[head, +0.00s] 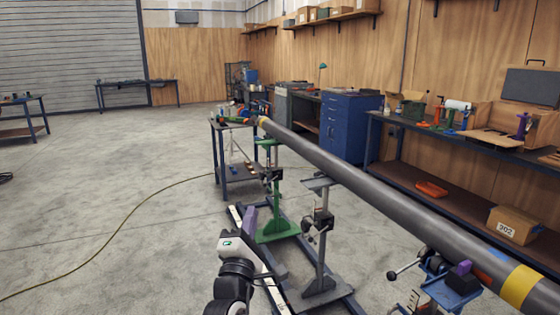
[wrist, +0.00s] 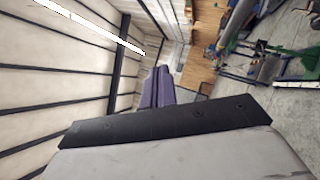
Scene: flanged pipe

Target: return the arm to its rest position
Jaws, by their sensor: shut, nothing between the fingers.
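My arm rises from the bottom of the head view, with my gripper (head: 250,219) at its upper end, its purple fingers pointing up. In the wrist view the purple fingers of my gripper (wrist: 158,88) lie close together, shut with nothing held. My gripper is apart from the long grey pipe (head: 370,190), which lies on stands to its right. The pipe also shows at the top right of the wrist view (wrist: 237,22).
A green stand (head: 277,230) and a grey stand (head: 320,245) hold the pipe. A workbench (head: 440,180) with tools runs along the right wall. A small table (head: 235,180) stands beyond. A hose (head: 110,242) crosses the open floor at left.

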